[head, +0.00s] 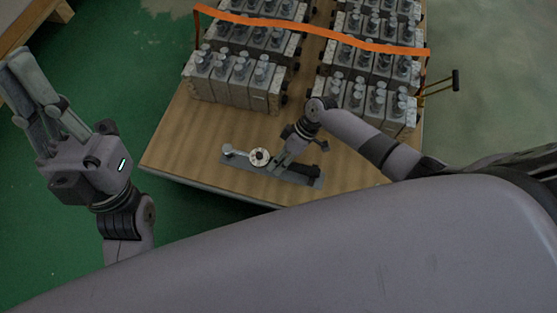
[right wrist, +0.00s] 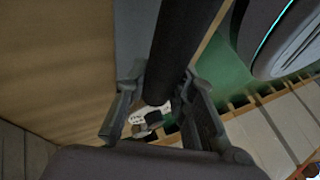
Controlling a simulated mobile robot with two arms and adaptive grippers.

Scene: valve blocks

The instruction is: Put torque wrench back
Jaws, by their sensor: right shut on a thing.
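The torque wrench (head: 259,156) has a pale round dial and a dark handle. It lies along a narrow grey holder (head: 236,163) near the front edge of the wooden table. My right gripper (head: 282,166) reaches down onto the wrench, just right of the dial. In the right wrist view, the right gripper's fingers (right wrist: 165,95) stand on either side of the dark handle (right wrist: 182,45). The exact contact and whether the wrench is clear of the holder cannot be seen. My left gripper (head: 32,100) is away to the left over the green floor, with nothing visible in it.
Rows of grey valve blocks (head: 232,80) fill the rear of the wooden table (head: 185,130), with another group (head: 375,100) at the right. An orange strap (head: 310,32) runs above them. Bare tabletop lies left of the holder. My body covers the foreground.

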